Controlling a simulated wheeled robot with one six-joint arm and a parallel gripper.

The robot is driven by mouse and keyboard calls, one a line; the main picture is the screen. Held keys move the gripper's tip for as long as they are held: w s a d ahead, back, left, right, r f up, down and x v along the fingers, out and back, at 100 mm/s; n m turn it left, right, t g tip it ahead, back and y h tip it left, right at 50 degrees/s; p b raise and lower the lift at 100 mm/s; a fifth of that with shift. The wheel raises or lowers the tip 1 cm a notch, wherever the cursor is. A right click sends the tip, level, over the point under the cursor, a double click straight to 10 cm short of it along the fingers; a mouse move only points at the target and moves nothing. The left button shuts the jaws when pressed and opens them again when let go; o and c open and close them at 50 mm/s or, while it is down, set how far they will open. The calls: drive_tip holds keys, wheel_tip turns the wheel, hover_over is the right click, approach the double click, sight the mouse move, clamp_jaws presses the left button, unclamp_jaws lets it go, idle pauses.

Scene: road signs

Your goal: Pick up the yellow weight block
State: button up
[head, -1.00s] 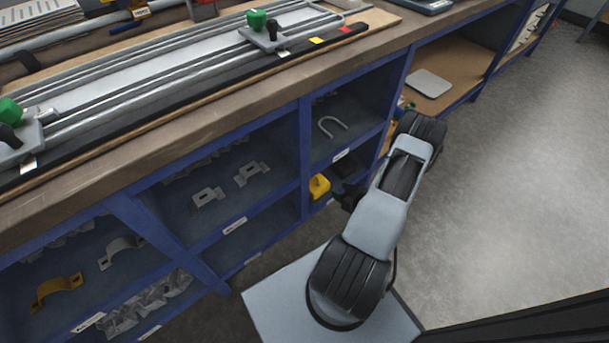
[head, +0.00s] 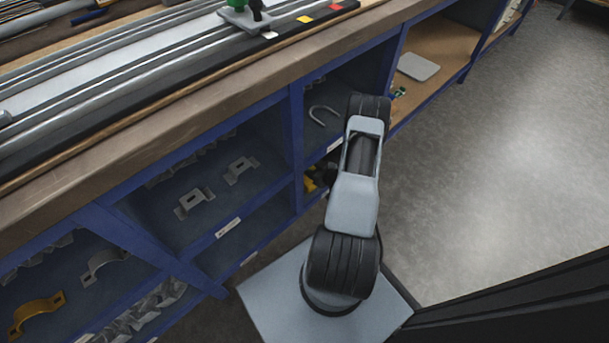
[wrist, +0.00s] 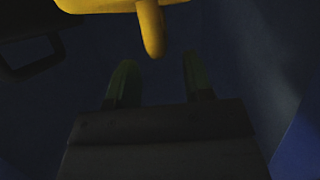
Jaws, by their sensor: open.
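The yellow weight block (head: 310,186) sits in the lower cubby of the blue shelving in the head view, partly hidden by my gripper and arm. In the wrist view the yellow weight block (wrist: 105,5) is at the top edge, with a rounded yellow post (wrist: 151,28) pointing toward my gripper (wrist: 157,72). My gripper's two greenish fingers are apart, with nothing between them. The post is just beyond the fingertips, roughly in line with the gap. Most of the block is outside the wrist view.
A dark object with a loop-like edge (wrist: 30,55) is left of the block in the dim cubby. Blue shelf dividers (head: 297,150) stand close to my arm. A U-shaped metal piece (head: 324,115) lies in the cubby above. Open floor (head: 500,150) is at the right.

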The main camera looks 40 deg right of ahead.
sight(306, 165)
drive_tip(key=b+x, duration=0.1)
drive_tip(key=x, duration=0.3)
drive_tip(key=shift+w+a+f+b, duration=0.1)
drive_tip(key=shift+f+b, duration=0.05)
drive_tip(key=shift+b, duration=0.15)
drive_tip(key=shift+c, duration=0.4)
clamp_jaws()
idle(0.8)
